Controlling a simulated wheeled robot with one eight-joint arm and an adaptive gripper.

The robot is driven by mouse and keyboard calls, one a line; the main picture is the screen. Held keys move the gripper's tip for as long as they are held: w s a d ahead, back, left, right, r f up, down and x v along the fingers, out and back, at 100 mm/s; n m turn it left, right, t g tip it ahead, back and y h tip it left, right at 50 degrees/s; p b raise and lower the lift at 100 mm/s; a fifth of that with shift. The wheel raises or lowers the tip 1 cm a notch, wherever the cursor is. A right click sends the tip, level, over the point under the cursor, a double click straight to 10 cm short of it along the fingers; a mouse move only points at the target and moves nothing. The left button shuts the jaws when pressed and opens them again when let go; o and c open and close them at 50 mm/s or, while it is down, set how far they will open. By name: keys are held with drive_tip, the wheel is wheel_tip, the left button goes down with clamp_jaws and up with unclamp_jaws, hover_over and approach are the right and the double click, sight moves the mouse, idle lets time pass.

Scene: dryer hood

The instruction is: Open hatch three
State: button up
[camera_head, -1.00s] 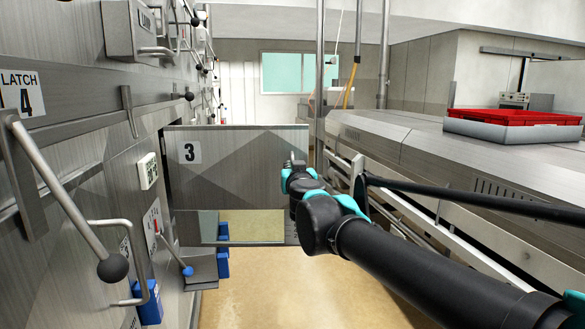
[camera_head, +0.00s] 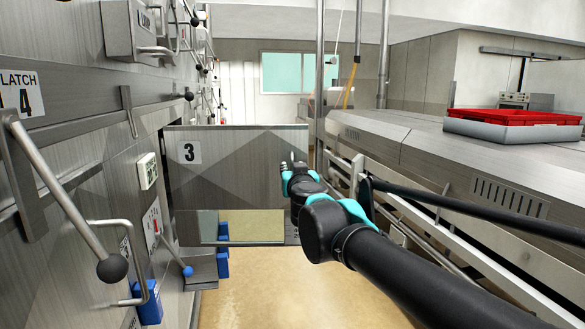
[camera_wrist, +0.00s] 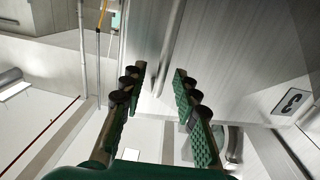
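The hatch three door (camera_head: 235,165) is a grey metal panel with a black 3 on a white label. It stands swung out from the machine wall on the left, across the aisle, with the gap at its left edge showing dark. My gripper (camera_head: 292,160) is at the door's free right edge. In the wrist view the two green-padded fingers of my gripper (camera_wrist: 159,72) are apart, with nothing clasped between them. A metal bar (camera_wrist: 171,45) on the door (camera_wrist: 225,60) runs just beyond the fingertips; I cannot tell whether they touch it.
A latch lever with a black ball (camera_head: 112,267) juts out at the near left, below the LATCH 4 label (camera_head: 22,93). Long metal housing (camera_head: 400,145) and railings line the right side. A red tray (camera_head: 515,118) sits on top. Tan floor (camera_head: 290,285) is clear below the door.

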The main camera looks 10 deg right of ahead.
drive_tip(key=shift+s+a, duration=0.2)
drive_tip(key=shift+s, duration=1.15)
drive_tip(key=shift+s+a, duration=0.15)
drive_tip(key=shift+s, duration=1.2)
drive_tip(key=shift+a, duration=0.1)
drive_tip(key=a+f+n+g+y, duration=0.35)
drive_tip(key=a+f, duration=0.25)
drive_tip(key=f, duration=0.3)
drive_tip(key=a+f+n+g+y, duration=0.2)
drive_tip(key=a+f+y, duration=0.25)
drive_tip(key=f, duration=0.45)
drive_tip(key=s+d+f+m+g+h, duration=0.2)
drive_tip(key=s+d+f+g+h, duration=0.1)
drive_tip(key=f, duration=0.7)
drive_tip(key=s+d+f+m+g+h, duration=0.2)
drive_tip(key=s+d+f+g, duration=0.3)
drive_tip(key=s+d+f, duration=0.2)
wheel_tip(320, 180, down, 4)
drive_tip(key=shift+s+d+f+h, duration=0.15)
drive_tip(key=shift+s+h, duration=0.25)
drive_tip(key=shift+s, duration=0.65)
drive_tip(key=shift+w+d, duration=0.1)
